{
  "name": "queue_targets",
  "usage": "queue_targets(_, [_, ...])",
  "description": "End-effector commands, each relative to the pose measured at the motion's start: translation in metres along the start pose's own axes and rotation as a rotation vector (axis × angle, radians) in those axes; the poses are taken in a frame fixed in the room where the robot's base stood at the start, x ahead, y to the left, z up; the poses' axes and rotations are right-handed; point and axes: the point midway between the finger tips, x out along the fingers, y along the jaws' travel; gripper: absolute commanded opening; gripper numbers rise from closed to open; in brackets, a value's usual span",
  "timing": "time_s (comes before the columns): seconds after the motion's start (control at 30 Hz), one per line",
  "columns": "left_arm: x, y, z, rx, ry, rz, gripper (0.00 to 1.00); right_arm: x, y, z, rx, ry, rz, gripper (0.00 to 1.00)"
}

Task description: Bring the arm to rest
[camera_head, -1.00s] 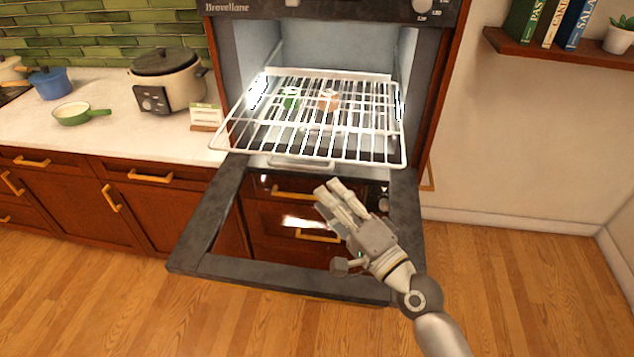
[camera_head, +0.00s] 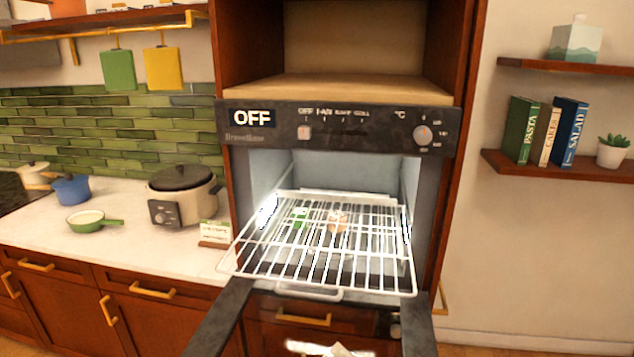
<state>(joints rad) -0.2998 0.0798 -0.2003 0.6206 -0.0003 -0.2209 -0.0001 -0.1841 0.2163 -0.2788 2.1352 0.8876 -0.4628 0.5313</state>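My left gripper is not in view. The white wire rack (camera_head: 318,284) sticks out of the oven (camera_head: 345,130), whose display reads OFF. A green item (camera_head: 300,215) and an orange item (camera_head: 338,221) show at the rack, small and unclear.
The counter (camera_head: 140,225) at left holds a slow cooker (camera_head: 182,200), a green pan (camera_head: 86,220), a blue pot (camera_head: 72,188) and a small card (camera_head: 214,232). Shelves with books (camera_head: 545,130) and a plant (camera_head: 613,152) hang at right. The lowered door juts forward.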

Motion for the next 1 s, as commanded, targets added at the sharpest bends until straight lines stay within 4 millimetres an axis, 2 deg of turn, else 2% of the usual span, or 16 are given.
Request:
queue_targets(0.03, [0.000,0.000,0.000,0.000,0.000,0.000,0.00,-0.010,0.013,0.015,-0.079,-0.047,0.068,0.31])
queue_targets(0.1, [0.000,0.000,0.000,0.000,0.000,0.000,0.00,-0.026,0.034,0.032,-0.205,-0.120,0.176,0.31])
queue_targets(0.2, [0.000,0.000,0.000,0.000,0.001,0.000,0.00,-0.056,0.068,0.051,-0.371,-0.231,0.342,0.31])
queue_targets(0.4, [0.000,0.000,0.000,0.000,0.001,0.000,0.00,-0.134,0.124,0.069,-0.607,-0.454,0.669,0.31])
queue_targets(0.6, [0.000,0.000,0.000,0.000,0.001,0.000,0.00,-0.208,0.153,0.071,-0.712,-0.633,0.921,0.31])
queue_targets(0.77, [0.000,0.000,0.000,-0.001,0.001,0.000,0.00,-0.266,0.162,0.071,-0.743,-0.765,1.098,0.31])
queue_targets(0.8, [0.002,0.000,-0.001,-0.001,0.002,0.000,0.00,-0.260,0.176,0.074,-0.742,-0.767,1.093,0.31])
queue_targets(1.0, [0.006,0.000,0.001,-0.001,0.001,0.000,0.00,-0.247,0.230,0.089,-0.731,-0.784,1.094,0.31])
